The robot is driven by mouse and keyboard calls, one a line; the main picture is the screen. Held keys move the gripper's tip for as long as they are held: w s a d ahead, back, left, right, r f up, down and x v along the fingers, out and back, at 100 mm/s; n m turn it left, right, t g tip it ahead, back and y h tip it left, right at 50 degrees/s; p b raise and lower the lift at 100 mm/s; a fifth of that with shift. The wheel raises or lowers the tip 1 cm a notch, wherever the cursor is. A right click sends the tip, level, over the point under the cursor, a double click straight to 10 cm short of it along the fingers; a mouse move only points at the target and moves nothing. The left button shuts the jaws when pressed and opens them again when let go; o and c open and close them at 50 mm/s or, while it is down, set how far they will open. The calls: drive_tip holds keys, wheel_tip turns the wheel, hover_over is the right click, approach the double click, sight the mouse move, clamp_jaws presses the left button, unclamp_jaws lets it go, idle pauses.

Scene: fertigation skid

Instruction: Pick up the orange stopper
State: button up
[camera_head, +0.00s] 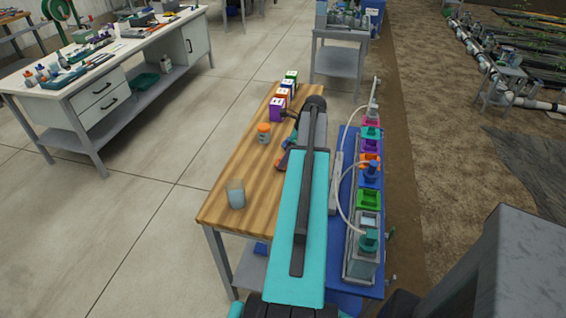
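No loose orange stopper can be clearly made out. A small jar with an orange top (263,128) stands upright on the wooden bench top, left of my arm. An orange piece (370,160) sits in the row of coloured cells on the blue skid, right of my arm, with a blue stopper-like part (372,172) close by. My teal arm reaches forward over the bench. A dark part at its far end (290,114) may be my gripper, near the coloured boxes. Its fingers are too small and hidden to read, and no held object shows.
Coloured boxes with white labels (281,97) line the bench's far end. A pale cup (236,193) stands at the near left of the wooden bench (222,210). Thin hoses (341,190) arch over the skid. The bench's left side is mostly clear. A cluttered white workbench (80,75) stands further left.

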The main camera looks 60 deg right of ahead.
drive_tip(key=shift+p+x, duration=0.35)
drive_tip(key=shift+x, duration=1.2)
drive_tip(key=c, duration=1.1)
